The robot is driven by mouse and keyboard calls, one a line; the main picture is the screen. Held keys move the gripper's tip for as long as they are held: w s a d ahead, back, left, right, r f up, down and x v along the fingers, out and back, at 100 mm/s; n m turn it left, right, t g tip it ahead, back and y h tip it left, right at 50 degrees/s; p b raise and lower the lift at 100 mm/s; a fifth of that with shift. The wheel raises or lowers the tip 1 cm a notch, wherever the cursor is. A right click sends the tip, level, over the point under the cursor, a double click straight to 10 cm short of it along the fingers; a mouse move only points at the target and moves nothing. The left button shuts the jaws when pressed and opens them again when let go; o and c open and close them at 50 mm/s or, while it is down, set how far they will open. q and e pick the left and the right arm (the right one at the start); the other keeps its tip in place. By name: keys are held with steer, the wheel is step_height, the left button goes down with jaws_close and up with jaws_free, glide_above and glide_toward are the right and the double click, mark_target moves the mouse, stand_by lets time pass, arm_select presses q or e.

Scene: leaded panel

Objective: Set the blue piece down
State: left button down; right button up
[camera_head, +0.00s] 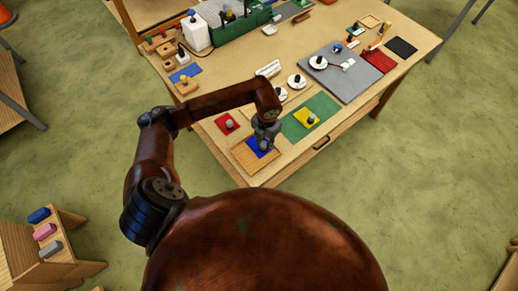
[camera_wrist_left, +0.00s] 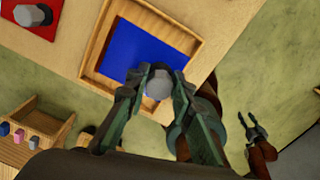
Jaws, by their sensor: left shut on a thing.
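The blue piece (camera_head: 252,142) is a flat blue square with a grey knob; it also shows in the left wrist view (camera_wrist_left: 140,52). My left gripper (camera_head: 265,136) points down with its fingers closed around the knob (camera_wrist_left: 159,84). The piece is at a shallow wooden tray (camera_head: 241,156) at the table's near corner, within its rim as seen in the wrist view. I cannot tell whether it touches the tray floor. My right gripper (camera_wrist_left: 254,127) shows in the wrist view, away from the table, fingers apart and empty.
A red piece with a knob (camera_head: 227,124) lies beside the tray. A yellow piece (camera_head: 305,117) lies on a green mat (camera_head: 325,105) to the right. A grey board (camera_head: 345,85) is further right. A stand with coloured blocks (camera_head: 45,232) is at lower left.

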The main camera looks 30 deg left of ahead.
mark_target(260, 150)
arm_select(q)
steer(key=shift+s+a+f+p, duration=0.15)
steer(key=shift+s+a+f, duration=0.25)
steer(key=shift+f, duration=0.2)
steer(key=shift+s+a+f+p, duration=0.15)
steer(key=shift+s+a+f, duration=0.25)
steer(key=shift+f, duration=0.2)
step_height(260, 150, down, 3)
steer(key=shift+r+p, duration=0.1)
steer(key=shift+p, duration=0.55)
steer(key=shift+f, duration=0.2)
steer(key=shift+f, duration=0.15)
steer(key=c, duration=1.7)
jaws_free()
steer(key=shift+r, duration=0.2)
